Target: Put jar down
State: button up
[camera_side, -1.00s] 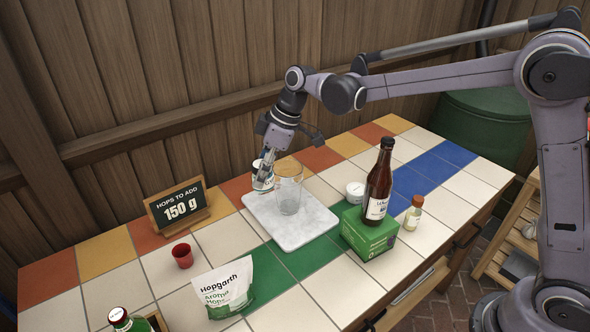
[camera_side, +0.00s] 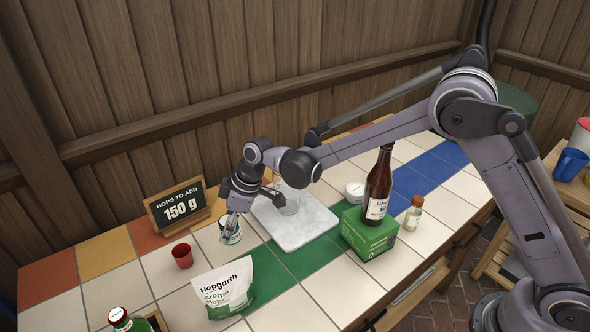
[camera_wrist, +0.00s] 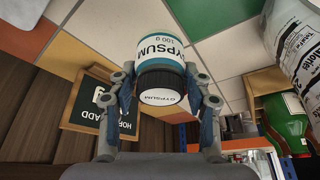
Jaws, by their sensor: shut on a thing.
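The jar is a white and teal gypsum jar with a black lid marked GYPSUM (camera_wrist: 163,50). My gripper (camera_side: 232,222) is shut on it; the fingers show on both sides of the lid in the wrist view. In the side view the jar (camera_side: 230,232) is upright over the white tiles, between the red cup and the white board. I cannot tell whether its base touches the tiles.
The red cup (camera_side: 182,256) is left of the jar, and the Hopgarth bag (camera_side: 224,289) is in front. The hops sign (camera_side: 178,207) stands behind left. A brown bottle (camera_side: 378,188) stands on a green box (camera_side: 369,236).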

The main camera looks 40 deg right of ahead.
jog(key=shift+a+f, duration=0.65)
jog(key=shift+a, duration=0.3)
jog(key=shift+f, duration=1.95)
jog(key=o, duration=1.2)
jog(key=shift+f, duration=0.15)
jog(key=v, duration=1.2)
jog(key=shift+w+r, duration=0.1)
jog(key=shift+r, duration=0.15)
